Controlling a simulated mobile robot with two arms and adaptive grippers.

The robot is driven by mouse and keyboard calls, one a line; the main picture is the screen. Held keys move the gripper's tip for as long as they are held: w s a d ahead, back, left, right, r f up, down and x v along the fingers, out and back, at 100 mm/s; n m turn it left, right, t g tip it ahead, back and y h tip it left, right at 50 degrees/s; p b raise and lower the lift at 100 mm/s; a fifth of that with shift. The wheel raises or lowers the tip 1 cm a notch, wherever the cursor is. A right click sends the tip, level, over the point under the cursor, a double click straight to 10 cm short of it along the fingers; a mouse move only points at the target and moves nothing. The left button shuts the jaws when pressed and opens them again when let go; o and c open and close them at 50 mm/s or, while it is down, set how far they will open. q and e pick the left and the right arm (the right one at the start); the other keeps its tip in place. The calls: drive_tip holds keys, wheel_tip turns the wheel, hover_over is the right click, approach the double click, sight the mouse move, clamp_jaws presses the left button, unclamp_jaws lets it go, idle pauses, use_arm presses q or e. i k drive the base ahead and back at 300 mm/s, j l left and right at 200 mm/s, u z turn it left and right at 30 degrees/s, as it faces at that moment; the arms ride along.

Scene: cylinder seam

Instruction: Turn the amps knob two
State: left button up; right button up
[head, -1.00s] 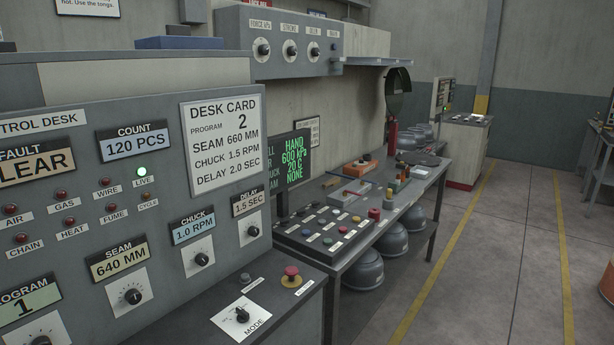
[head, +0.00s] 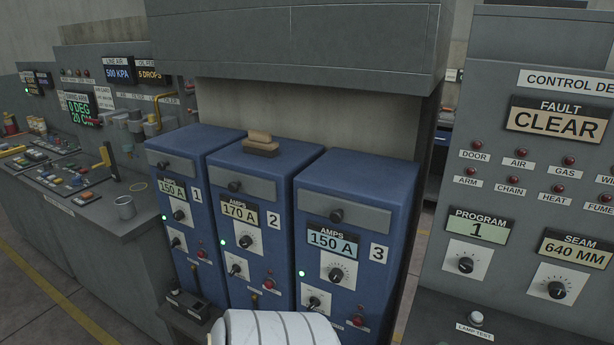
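Three blue cabinets stand side by side in the head view, labelled 1, 2 and 3. The middle one, cabinet 2 (head: 275,180), has an AMPS display (head: 239,211) reading 170 A. Below it is the amps knob two (head: 245,241), a black knob on a white dial plate, with a lit green lamp to its left. Cabinet 1's amps display (head: 171,188) reads 150 A, and so does cabinet 3's display (head: 332,239). A smaller black knob (head: 235,269) sits lower on cabinet 2. Neither of my grippers is in view.
A control desk (head: 540,190) stands at the right, showing fault CLEAR, program 1 and seam 640 MM. Brown blocks (head: 260,143) lie on top of cabinet 2. A grey hood (head: 300,40) overhangs the cabinets. A button-covered bench (head: 75,195) is at the left.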

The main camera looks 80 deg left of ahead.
sight(246, 242)
drive_tip(key=u, duration=0.45)
drive_tip(key=k+u, duration=0.1)
drive_tip(key=u, duration=0.35)
drive_tip(key=j+u, duration=0.1)
drive_tip(key=u, duration=0.8)
drive_tip(key=j+u, duration=0.15)
drive_tip(key=u, duration=0.3)
drive_tip(key=j+u, duration=0.1)
drive_tip(key=u, duration=0.35)
drive_tip(key=j+u, duration=0.1)
drive_tip(key=u, duration=0.35)
drive_tip(key=k, duration=0.05)
